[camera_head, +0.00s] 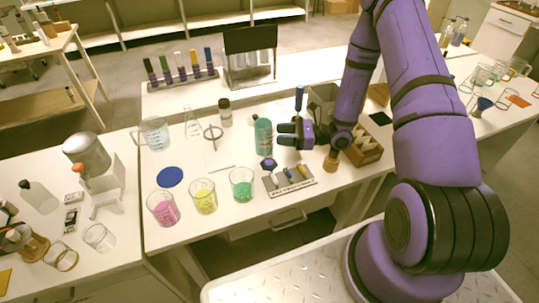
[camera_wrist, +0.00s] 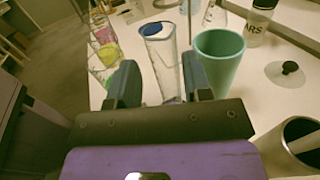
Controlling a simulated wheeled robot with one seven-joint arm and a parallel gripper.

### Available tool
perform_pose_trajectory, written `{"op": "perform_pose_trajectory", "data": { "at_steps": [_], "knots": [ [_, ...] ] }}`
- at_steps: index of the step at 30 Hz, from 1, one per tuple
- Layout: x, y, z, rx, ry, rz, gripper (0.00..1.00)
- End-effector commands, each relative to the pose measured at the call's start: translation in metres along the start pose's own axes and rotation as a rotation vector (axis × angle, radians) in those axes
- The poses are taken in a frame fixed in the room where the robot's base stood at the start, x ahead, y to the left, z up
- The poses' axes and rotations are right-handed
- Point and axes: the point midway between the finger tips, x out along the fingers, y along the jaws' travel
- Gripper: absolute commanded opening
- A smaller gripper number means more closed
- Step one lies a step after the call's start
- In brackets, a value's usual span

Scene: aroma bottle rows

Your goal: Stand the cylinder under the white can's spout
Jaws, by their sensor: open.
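The clear cylinder (camera_wrist: 165,65) stands upright in the wrist view, ahead of and between my gripper's fingertips (camera_wrist: 161,85). In the head view its blue hexagonal base (camera_head: 268,163) shows in front of the teal vessel; its clear wall is hard to make out. My gripper (camera_head: 283,135) is open, points left and holds nothing. I cannot tell whether a finger touches the cylinder. The pale can (camera_head: 87,153) sits on a white stand (camera_head: 106,193) on the left table. A small orange part, likely its spout, shows at its lower left.
The teal vessel (camera_head: 263,135) stands close beside the cylinder; it is near the right finger in the wrist view (camera_wrist: 219,62). Pink (camera_head: 162,208), yellow (camera_head: 203,196) and green (camera_head: 242,185) beakers line the front edge. A blue disc (camera_head: 170,177) and a clear jug (camera_head: 154,133) lie toward the can.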

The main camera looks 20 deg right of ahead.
Motion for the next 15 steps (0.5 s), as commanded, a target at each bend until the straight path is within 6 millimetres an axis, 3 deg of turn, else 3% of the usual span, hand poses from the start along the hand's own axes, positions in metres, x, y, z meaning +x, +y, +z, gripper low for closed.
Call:
{"op": "perform_pose_trajectory", "data": {
  "at_steps": [8, 15],
  "knots": [
    [0.02, 0.0, 0.001, 0.0, 0.0, 0.002, 0.45],
    [0.053, -0.003, 0.002, 0.0, 0.0, 0.002, 0.45]
  ]
}}
